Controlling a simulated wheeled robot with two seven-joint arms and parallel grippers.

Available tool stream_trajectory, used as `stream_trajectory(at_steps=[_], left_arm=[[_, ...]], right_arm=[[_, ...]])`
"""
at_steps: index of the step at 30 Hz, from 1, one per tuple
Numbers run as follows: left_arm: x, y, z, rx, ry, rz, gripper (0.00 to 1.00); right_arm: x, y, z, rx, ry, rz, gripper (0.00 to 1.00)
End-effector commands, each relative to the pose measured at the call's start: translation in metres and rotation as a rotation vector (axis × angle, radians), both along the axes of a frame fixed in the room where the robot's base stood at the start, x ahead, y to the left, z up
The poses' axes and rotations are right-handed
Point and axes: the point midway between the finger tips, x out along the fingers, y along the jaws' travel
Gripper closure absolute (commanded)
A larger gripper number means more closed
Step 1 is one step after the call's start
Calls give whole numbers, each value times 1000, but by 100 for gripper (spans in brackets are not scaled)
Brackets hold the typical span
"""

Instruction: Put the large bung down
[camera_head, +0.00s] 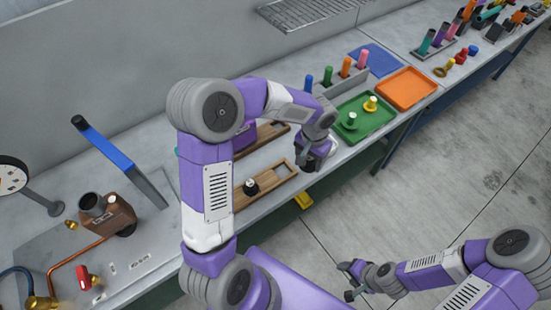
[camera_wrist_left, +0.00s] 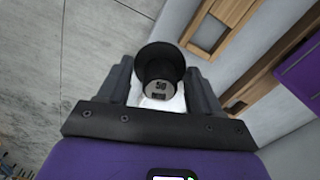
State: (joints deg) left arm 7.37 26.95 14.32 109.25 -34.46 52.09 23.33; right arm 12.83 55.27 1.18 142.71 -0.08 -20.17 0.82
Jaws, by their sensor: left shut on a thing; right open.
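My left gripper (camera_head: 310,164) is shut on a dark bung. In the left wrist view the bung (camera_wrist_left: 160,66) shows between the fingers (camera_wrist_left: 160,92), with a flared black rim and a pale end face that looks marked 50. In the head view the gripper hides most or all of it. The gripper is near the table's front edge, at the right end of a wooden board (camera_head: 277,190). A smaller black bung with a pale top (camera_head: 251,186) stands on that board. My right gripper (camera_head: 354,281) is open and empty, in front of the table.
A grey rack (camera_head: 343,88) with coloured handles stands behind. A brown block fixture (camera_head: 110,218) and a blue-topped stand (camera_head: 103,143) are at left.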

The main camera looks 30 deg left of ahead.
Motion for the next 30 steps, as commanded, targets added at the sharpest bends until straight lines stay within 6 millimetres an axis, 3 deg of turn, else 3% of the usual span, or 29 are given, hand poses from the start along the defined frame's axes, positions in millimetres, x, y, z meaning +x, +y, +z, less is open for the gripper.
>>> stream_trajectory(at_steps=[24,30], left_arm=[[-14,67,24,1,8,-1488,84],[-17,77,29,-3,2,-1752,84]], right_arm=[[0,-1,-10,-1,1,-1,42],[0,-1,-11,-1,1,-1,42]])
